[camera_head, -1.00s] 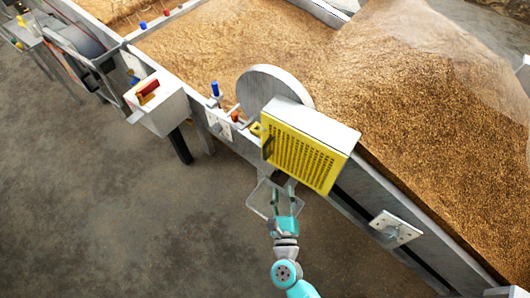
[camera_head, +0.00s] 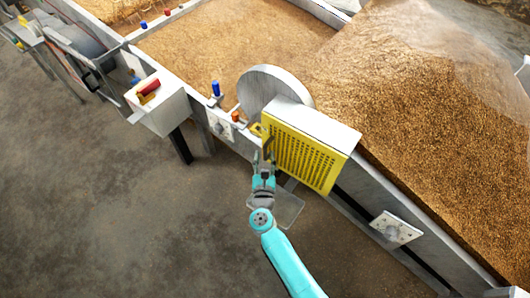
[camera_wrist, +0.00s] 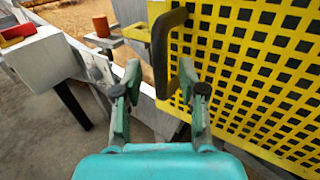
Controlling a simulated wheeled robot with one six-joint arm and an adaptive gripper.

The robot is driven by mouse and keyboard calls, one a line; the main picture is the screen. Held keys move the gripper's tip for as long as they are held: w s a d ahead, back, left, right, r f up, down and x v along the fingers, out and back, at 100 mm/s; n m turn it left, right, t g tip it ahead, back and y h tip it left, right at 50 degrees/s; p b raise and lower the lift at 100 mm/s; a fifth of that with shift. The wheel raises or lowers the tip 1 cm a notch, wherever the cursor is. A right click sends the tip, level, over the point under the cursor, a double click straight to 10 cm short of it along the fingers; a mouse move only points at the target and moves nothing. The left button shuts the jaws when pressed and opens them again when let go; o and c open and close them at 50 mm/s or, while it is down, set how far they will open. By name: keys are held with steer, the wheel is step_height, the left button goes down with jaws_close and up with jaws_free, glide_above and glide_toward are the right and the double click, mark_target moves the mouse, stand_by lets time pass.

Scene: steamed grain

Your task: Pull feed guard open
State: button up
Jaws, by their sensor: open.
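The feed guard is a yellow perforated panel (camera_head: 302,158) on the front of a grey box at the trough wall. It fills the right of the wrist view (camera_wrist: 255,70). A dark handle (camera_wrist: 178,55) stands out from the guard's left edge; it also shows in the head view (camera_head: 267,146). My gripper (camera_head: 264,160) is just in front of the handle's lower part. In the wrist view my gripper (camera_wrist: 163,92) has its fingers apart, with the handle ahead of and between them, nearer the right finger. I cannot tell whether a finger touches it.
A white box with a red switch (camera_head: 149,88) juts out to the left. A clear tray (camera_head: 288,209) hangs below the guard. A round grey disc (camera_head: 272,84) stands behind. The trough of grain (camera_head: 420,110) lies beyond the wall. The floor (camera_head: 120,220) in front is open.

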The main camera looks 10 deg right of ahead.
steer(key=shift+w+d, duration=0.2)
steer(key=shift+w, duration=0.95)
jaws_close()
